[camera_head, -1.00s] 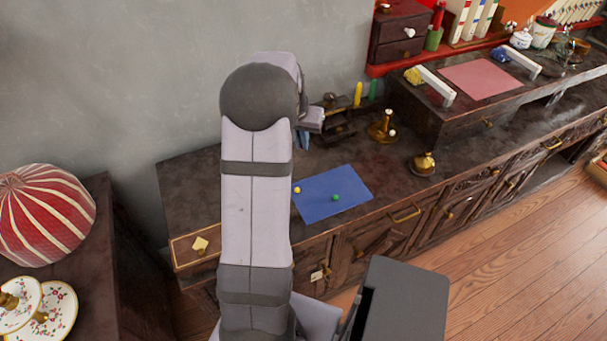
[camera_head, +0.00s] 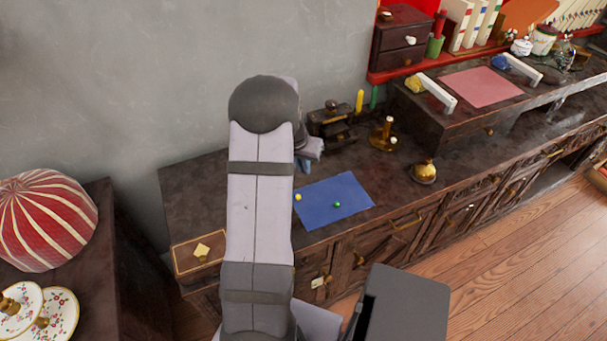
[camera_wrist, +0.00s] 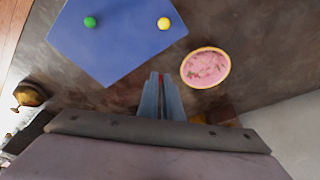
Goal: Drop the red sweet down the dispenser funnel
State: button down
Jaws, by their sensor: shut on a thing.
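My gripper (camera_wrist: 162,88) is shut on the red sweet (camera_wrist: 161,76), a small red spot between the fingertips in the wrist view. In the head view the bluish fingers (camera_head: 303,163) show only partly beside my arm, and the red sweet is hidden. A round piece with a yellow rim and speckled pink inside (camera_wrist: 206,67) is to the right of the fingertips, apart from them; I cannot tell if it is the dispenser funnel. A blue mat (camera_head: 325,214) bears a yellow sweet (camera_head: 298,197) and a green sweet (camera_head: 336,204).
A brass candlestick-like piece (camera_head: 384,134) and a brass bell-like piece (camera_head: 423,171) stand on the dark cabinet top. A dark stand (camera_head: 334,124) is at the wall. A raised shelf with a pink mat (camera_head: 481,87) is at right. The cabinet top around the blue mat is mostly bare.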

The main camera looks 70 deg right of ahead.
aim_at(306, 181)
jog(key=shift+f, duration=1.9)
jog(key=shift+f, duration=0.2)
jog(key=c, duration=1.9)
grip_release()
jog(key=shift+c, duration=0.2)
jog(key=shift+s, duration=0.1)
jog(key=shift+r, duration=0.4)
jog(key=v, duration=1.1)
jog(key=shift+a+r, duration=0.2)
jog(key=shift+r, duration=0.15)
